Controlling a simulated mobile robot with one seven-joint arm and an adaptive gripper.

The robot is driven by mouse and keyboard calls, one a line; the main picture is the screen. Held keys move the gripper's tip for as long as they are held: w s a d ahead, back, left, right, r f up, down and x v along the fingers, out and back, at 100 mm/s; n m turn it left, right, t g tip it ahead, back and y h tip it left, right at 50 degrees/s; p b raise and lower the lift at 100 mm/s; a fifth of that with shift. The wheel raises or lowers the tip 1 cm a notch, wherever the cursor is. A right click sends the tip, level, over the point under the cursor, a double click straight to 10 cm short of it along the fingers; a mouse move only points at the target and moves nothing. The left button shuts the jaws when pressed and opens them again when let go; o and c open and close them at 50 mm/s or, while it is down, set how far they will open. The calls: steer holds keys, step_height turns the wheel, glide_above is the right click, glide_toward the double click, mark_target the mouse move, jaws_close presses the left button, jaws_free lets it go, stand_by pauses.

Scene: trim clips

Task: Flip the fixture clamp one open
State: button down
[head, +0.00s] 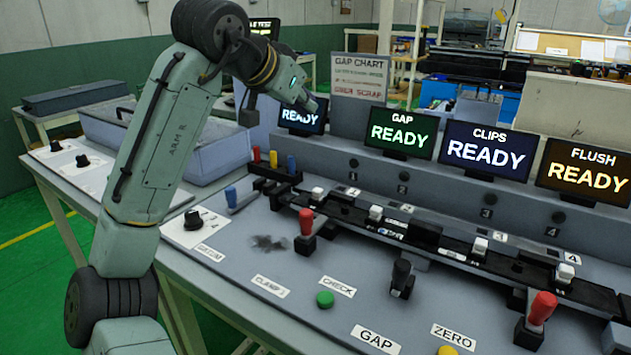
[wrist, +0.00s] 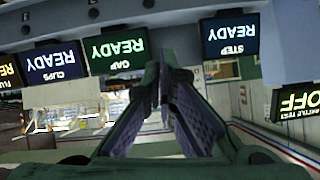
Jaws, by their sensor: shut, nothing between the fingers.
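The label reading clamp 1 (head: 270,286) lies on the grey bench. My gripper (head: 312,104) is at the end of the raised arm, in front of the displays and well above and behind the clamp, touching nothing. In the wrist view my gripper's fingers (wrist: 168,78) are shut with nothing between them. The clamp does not show in the wrist view.
A black fixture rail (head: 420,236) with white clips crosses the bench. A green button (head: 325,299) sits in front. READY displays (head: 400,131) stand behind.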

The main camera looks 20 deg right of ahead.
steer(key=s+f+m+g+y, duration=0.1)
steer(key=s+f+g+y, duration=0.4)
steer(key=s+f, duration=0.1)
steer(key=shift+s+d+g, duration=0.3)
steer(key=shift+s+d, duration=0.1)
steer(key=shift+s, duration=0.15)
steer(key=shift+f, duration=0.1)
steer(key=p+x, duration=0.1)
steer(key=x, duration=0.8)
steer(key=shift+f, duration=0.2)
steer(key=shift+a+f, duration=0.25)
steer(key=shift+a, duration=0.05)
steer(key=shift+s+a+f+p, duration=0.1)
steer(key=shift+s+a+p, duration=0.2)
steer(key=shift+a, duration=0.45)
steer(key=shift+s+a+p, duration=0.1)
steer(key=shift+s+a, duration=0.3)
steer(key=shift+a, duration=0.3)
